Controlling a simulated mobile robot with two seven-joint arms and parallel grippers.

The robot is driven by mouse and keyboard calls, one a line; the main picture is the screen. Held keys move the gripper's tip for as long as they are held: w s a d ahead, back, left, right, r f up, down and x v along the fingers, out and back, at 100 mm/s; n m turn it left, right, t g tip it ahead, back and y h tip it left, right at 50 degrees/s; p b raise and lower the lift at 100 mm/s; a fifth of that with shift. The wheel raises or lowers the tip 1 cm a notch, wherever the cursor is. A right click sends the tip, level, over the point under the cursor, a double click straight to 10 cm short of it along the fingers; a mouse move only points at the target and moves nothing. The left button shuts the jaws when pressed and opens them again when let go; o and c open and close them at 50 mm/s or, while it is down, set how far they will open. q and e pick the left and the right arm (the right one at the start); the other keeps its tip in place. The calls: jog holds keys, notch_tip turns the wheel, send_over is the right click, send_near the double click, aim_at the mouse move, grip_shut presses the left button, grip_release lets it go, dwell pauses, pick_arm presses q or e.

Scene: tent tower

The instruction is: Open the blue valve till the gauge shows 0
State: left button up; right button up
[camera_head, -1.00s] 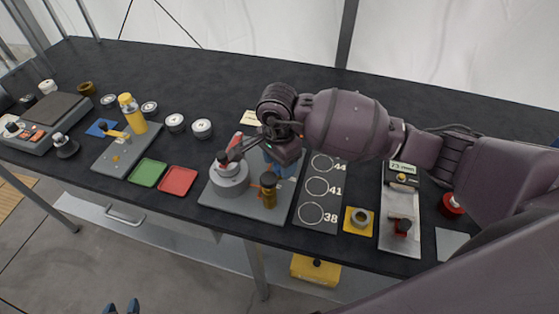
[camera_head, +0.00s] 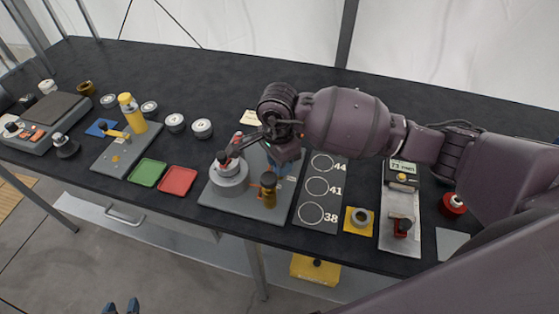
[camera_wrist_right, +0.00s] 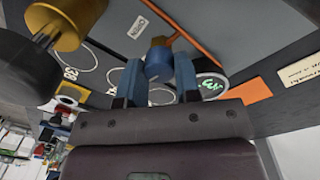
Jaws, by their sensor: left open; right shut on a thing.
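The blue valve (camera_wrist_right: 158,64) shows between the blue fingers of my right gripper (camera_wrist_right: 158,80) in the right wrist view, and the gripper is shut on it. In the head view my right gripper (camera_head: 285,160) is above the grey plate (camera_head: 232,203) and hides most of the valve. The round dark gauge (camera_wrist_right: 210,86) shows beside the right finger in the wrist view, with green digits partly covered and turned, which I cannot read surely. My left gripper is not seen clearly in any view.
A dark board with rings marked 44, 41 and 38 (camera_head: 319,207) lies right of the plate. Green (camera_head: 148,173) and red (camera_head: 178,181) trays lie to its left. A 73 mm measuring device (camera_head: 401,225) stands further right. The table's back is mostly clear.

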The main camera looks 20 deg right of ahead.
jog(key=m, duration=0.2)
jog(key=shift+m, duration=0.3)
jog(key=m, duration=0.4)
jog(key=shift+r, duration=0.1)
jog(key=m+p, duration=0.1)
jog(key=m, duration=0.4)
jog(key=shift+m+y, duration=0.3)
jog(key=shift+m, duration=0.1)
jog(key=m, duration=0.3)
jog(key=shift+p, duration=0.4)
jog(key=shift+m, duration=0.6)
jog(key=o, duration=0.8)
jog(key=shift+o, duration=0.6)
